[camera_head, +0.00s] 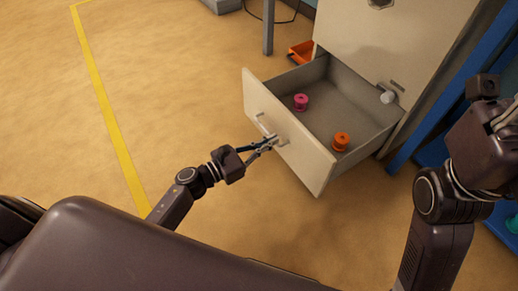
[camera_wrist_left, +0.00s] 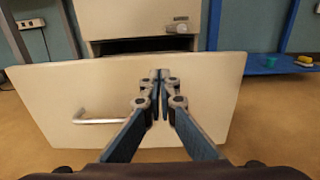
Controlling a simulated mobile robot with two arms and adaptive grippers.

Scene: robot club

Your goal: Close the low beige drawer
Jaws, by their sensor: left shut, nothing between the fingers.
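The low beige drawer (camera_head: 290,140) is pulled out of its cabinet, so its inside shows from above. A pink spool (camera_head: 300,102) and an orange spool (camera_head: 341,141) stand in it. My left gripper (camera_head: 271,142) is shut and empty, its tips at the drawer front beside the metal handle (camera_head: 264,126). In the left wrist view the shut fingers (camera_wrist_left: 160,76) point at the front panel (camera_wrist_left: 205,95), right of the handle (camera_wrist_left: 98,121). I cannot tell whether the tips touch the panel. My right arm is at the right of the head view; its fingers are not clear.
The beige cabinet (camera_head: 395,32) rises behind the drawer. An orange bin (camera_head: 300,53) sits on the floor behind the drawer. A blue frame (camera_head: 433,100) stands right of the cabinet. The floor left of the drawer is clear, with a yellow line (camera_head: 107,112).

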